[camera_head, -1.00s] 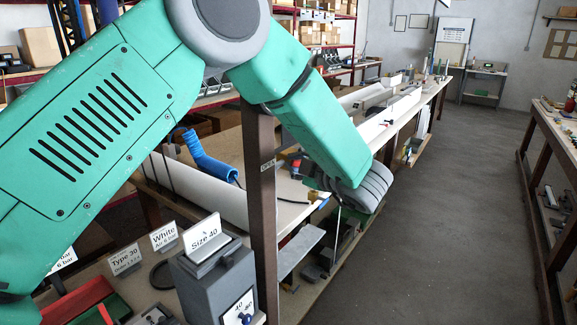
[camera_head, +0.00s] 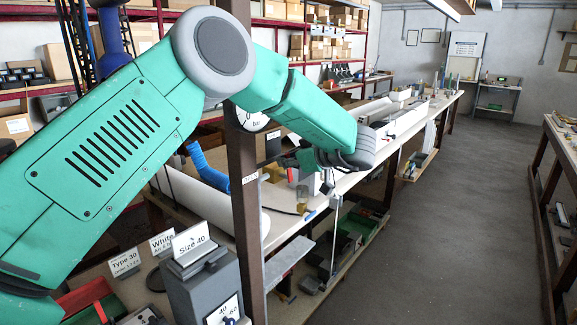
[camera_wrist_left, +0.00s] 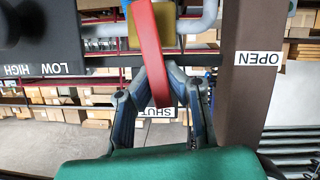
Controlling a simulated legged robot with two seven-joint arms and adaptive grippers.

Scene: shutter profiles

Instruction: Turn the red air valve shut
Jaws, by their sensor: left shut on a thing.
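The red air valve's handle (camera_wrist_left: 148,45) is a flat red lever at the middle top of the wrist view. It runs down the picture from a brass valve body (camera_wrist_left: 163,32) on a grey pipe. Its free end lies beside the upside-down SHUT label (camera_wrist_left: 157,113), partly covering it. The OPEN label (camera_wrist_left: 259,59) is to the right on a brown post. My left gripper (camera_wrist_left: 157,76) has its fingers on both sides of the lever and is shut on it.
A grey box with a Size 40 card (camera_head: 190,240) is below the arm. A long bench (camera_head: 400,150) runs back. The aisle floor (camera_head: 450,230) at right is clear.

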